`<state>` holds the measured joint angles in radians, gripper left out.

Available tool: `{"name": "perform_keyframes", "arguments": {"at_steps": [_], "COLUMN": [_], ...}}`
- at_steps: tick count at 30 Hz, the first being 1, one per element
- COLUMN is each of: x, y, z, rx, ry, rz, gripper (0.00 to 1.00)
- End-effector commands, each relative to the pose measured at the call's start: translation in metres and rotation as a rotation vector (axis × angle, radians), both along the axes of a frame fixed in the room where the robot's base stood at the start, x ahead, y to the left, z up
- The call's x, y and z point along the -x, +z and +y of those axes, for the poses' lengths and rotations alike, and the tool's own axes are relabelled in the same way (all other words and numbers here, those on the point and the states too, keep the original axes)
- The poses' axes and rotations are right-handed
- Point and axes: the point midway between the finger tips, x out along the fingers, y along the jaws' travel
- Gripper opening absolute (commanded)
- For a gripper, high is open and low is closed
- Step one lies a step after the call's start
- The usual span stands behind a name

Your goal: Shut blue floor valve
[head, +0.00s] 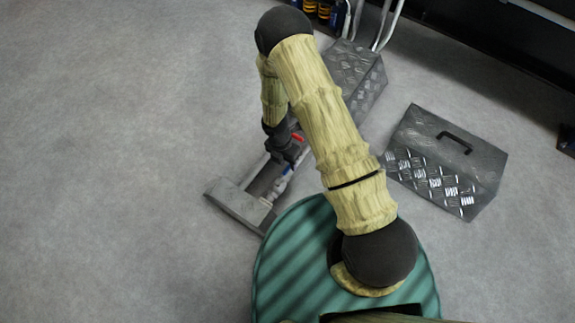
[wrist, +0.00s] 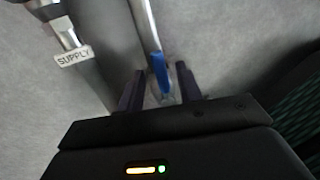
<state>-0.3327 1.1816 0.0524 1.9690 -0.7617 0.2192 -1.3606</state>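The blue valve handle (wrist: 160,72) shows in the wrist view as a narrow lever between the two dark fingers of my gripper (wrist: 160,68). The fingers are apart, with a gap on each side of the lever. In the head view a small blue part (head: 288,169) shows on the pipework just below my gripper (head: 287,157). The gripper and arm hide much of the valve. I cannot tell whether the lever lies along or across its pipe.
A grey floor frame (head: 235,203) surrounds the pipes. A red handle (head: 297,138) shows beside my gripper. A pipe with a SUPPLY tag (wrist: 73,57) lies at left. A metal toolbox (head: 445,165) stands at right, another plated box (head: 355,75) behind. Floor at left is clear.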

Motion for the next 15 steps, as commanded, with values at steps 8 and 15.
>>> {"name": "perform_keyframes", "arguments": {"at_steps": [8, 15], "x": [0.0005, 0.0005], "y": [-0.0053, -0.0051], "z": [-0.0012, -0.0010], "rx": [0.000, 0.000], "ry": [0.000, 0.000], "rz": [0.000, 0.000], "gripper": [0.35, 0.06]}}
